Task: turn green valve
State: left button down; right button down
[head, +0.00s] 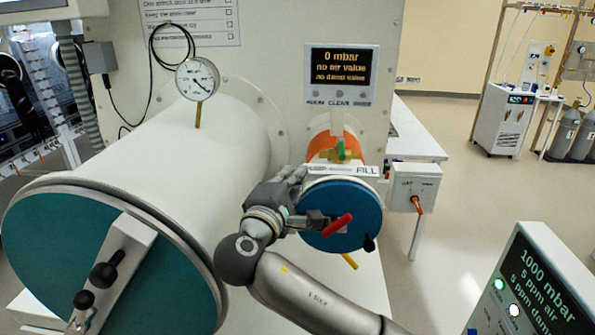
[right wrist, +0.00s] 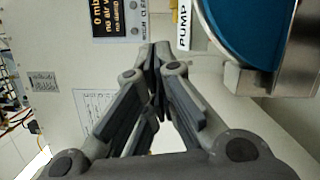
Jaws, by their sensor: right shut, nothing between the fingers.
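The green valve handle (head: 341,150) stands upright on a brass fitting above the small antechamber, under the display panel. A label reading FILL (head: 366,171) is just below it. My right gripper (head: 300,174) is shut and empty, left of and a little below the green handle, apart from it in the picture. The right wrist view shows its fingers (right wrist: 160,55) together, beside a PUMP label (right wrist: 184,28). The green handle does not show in that view. My left gripper is not in view.
A blue round door (head: 350,205) with a red lever (head: 337,225) in front is close to my right wrist. A large white cylinder (head: 200,150) with a gauge (head: 197,78) is at left. A display (head: 340,67) reads 0 mbar. An outlet box (head: 415,185) is at right.

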aim_at(341, 148)
jog(key=p+x, duration=0.2)
jog(key=x, duration=0.6)
jog(key=shift+d+f+p, duration=0.15)
jog(key=shift+p, duration=0.2)
jog(key=d, duration=0.1)
jog(key=p, duration=0.1)
jog(key=d+p, duration=0.1)
jog(key=shift+s+d+r, duration=0.35)
jog(key=shift+s+r, duration=0.05)
jog(key=shift+d, duration=0.5)
jog(key=shift+w+f, duration=0.1)
jog(key=shift+f, duration=0.05)
jog(key=shift+a, duration=0.1)
